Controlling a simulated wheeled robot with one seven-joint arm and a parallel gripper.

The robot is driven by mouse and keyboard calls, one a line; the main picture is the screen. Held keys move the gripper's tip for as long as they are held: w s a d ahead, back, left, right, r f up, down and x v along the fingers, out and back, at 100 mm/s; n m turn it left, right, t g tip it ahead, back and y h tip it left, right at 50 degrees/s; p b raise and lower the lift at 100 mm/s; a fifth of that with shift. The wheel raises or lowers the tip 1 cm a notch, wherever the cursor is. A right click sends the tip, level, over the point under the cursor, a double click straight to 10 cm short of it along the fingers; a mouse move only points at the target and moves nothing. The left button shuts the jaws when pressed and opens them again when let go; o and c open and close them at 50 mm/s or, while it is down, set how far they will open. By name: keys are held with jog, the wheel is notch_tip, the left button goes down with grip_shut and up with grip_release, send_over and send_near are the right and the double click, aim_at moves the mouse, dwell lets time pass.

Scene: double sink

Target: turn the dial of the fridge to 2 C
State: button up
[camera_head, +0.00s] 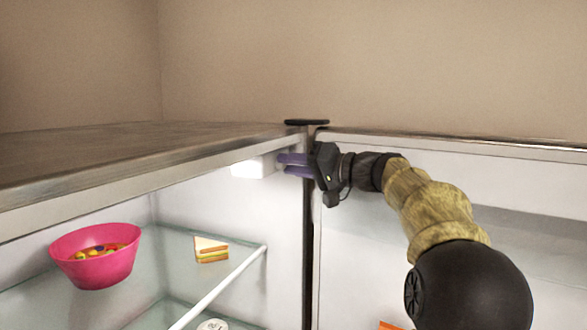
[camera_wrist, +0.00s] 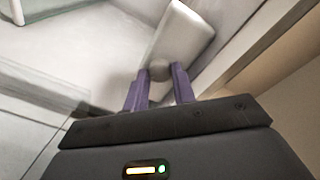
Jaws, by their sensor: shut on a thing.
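The fridge (camera_head: 232,142) stands open at the left in the head view. A white control box (camera_head: 254,167) is fixed high on its inner right wall, just under the top edge; it also shows in the wrist view (camera_wrist: 186,38). A small round pale dial (camera_wrist: 160,72) sits on the box's near face. My gripper (camera_head: 284,163) reaches in from the right, and its purple fingers are shut on the dial, one on each side, as the wrist view (camera_wrist: 160,85) shows. The dial's markings and its setting cannot be read.
The open fridge door (camera_head: 370,250) is behind my arm at the right. A pink bowl (camera_head: 95,262) with colourful pieces and a sandwich (camera_head: 211,250) stand on the glass shelf (camera_head: 150,285). A white round item (camera_head: 212,325) is lower down.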

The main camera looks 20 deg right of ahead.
jog(key=shift+m, duration=1.5)
jog(key=o, duration=1)
jog(key=shift+w, duration=0.1)
jog(key=shift+n, duration=0.3)
